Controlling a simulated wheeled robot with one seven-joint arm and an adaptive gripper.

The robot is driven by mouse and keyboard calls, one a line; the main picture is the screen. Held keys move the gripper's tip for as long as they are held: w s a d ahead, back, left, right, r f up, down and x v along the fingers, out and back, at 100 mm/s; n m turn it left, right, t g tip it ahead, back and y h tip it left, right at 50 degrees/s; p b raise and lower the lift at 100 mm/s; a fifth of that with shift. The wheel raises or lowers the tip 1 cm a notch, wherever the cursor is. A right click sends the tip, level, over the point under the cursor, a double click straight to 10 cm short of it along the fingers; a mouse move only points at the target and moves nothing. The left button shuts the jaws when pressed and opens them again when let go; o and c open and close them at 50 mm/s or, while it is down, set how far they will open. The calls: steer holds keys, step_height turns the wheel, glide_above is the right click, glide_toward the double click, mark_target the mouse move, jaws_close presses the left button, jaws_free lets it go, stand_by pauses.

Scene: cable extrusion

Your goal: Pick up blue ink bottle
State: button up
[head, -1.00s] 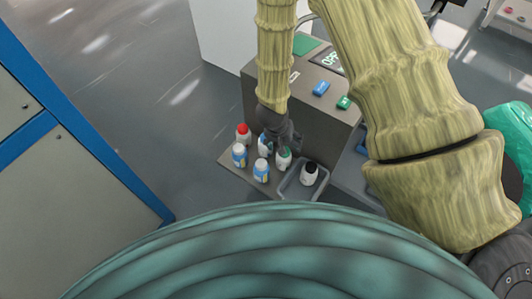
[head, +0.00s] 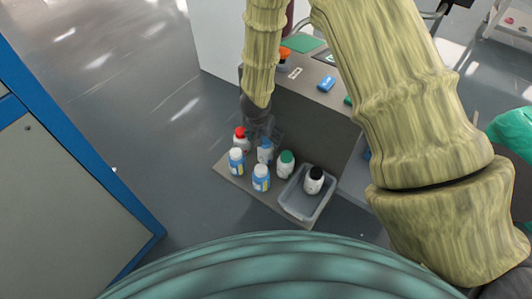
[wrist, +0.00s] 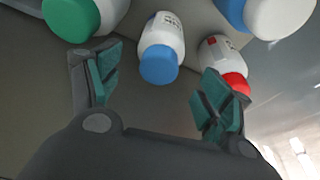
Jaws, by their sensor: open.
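The blue-capped white ink bottle (wrist: 160,48) stands between and beyond my gripper's fingertips in the wrist view, with its blue cap nearest. It is partly hidden under my gripper in the head view (head: 265,152). My gripper (wrist: 163,88) is open and empty, with one finger on each side of the bottle's line. It points down over the back of the bottle group in the head view (head: 262,134). Whether a finger touches the bottle cannot be told.
The red-capped bottle (wrist: 224,62) is close by my right finger; the green-capped bottle (wrist: 78,14) is beyond the left one. Two blue-labelled, white-capped bottles (head: 236,160) (head: 261,177) stand in front. A grey tray (head: 302,208) holds a black-capped bottle (head: 314,180).

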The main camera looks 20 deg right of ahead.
steer(key=shift+s+b+x, duration=0.15)
steer(key=shift+b+x, duration=0.7)
steer(key=shift+x, duration=0.95)
steer(key=shift+s+b+x, duration=0.15)
steer(key=shift+b+x, duration=0.65)
steer(key=shift+x, duration=0.95)
steer(key=shift+c, duration=0.4)
steer(key=c, duration=1.1)
steer(key=shift+a, duration=0.1)
steer(key=shift+c, duration=0.2)
